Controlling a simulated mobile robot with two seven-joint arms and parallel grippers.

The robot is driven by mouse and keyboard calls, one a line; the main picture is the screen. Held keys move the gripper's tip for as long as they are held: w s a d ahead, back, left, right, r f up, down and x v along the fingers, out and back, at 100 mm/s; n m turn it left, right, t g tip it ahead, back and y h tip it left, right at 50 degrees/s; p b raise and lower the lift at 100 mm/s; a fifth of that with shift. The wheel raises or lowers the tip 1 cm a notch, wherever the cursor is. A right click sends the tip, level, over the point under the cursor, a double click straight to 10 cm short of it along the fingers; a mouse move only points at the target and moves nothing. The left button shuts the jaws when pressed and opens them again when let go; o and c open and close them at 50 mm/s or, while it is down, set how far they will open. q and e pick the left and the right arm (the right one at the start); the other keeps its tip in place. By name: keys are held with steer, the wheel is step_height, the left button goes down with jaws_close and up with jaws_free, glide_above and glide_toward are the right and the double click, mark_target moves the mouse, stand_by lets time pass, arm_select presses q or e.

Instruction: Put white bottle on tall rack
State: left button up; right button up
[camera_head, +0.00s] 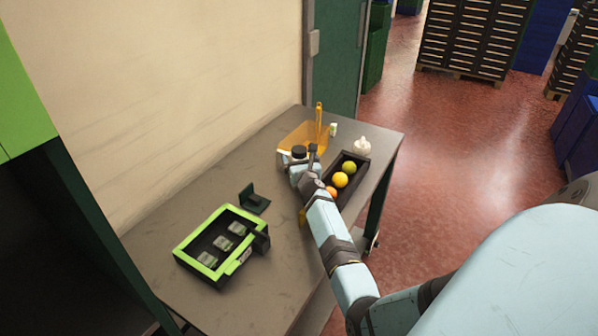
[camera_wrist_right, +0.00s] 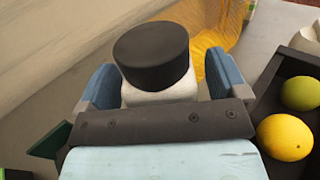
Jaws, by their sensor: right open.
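A white bottle with a black cap (camera_wrist_right: 160,92) stands between the blue fingers of my right gripper (camera_wrist_right: 160,62) in the right wrist view. The fingers are open, with a visible gap on each side of the bottle. In the head view the bottle's black cap (camera_head: 299,151) shows just beyond my right gripper (camera_head: 299,166), over the grey table; most of the bottle is hidden. A tall green and dark unit (camera_head: 22,95) stands at the left edge of the head view; I cannot tell if it is the tall rack. My left gripper is not in view.
A black tray (camera_head: 356,160) with an orange and yellow-green fruit lies right of my gripper. An orange translucent holder (camera_head: 305,133), a small white-green bottle (camera_head: 333,129) and a squat white bottle (camera_head: 361,148) stand behind. A green-rimmed crate (camera_head: 190,241) and dark bracket (camera_head: 253,201) lie nearer.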

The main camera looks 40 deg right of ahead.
steer(key=shift+d, duration=0.1)
steer(key=shift+c, duration=0.2)
steer(key=shift+w+r, duration=0.1)
steer(key=c, duration=1.2)
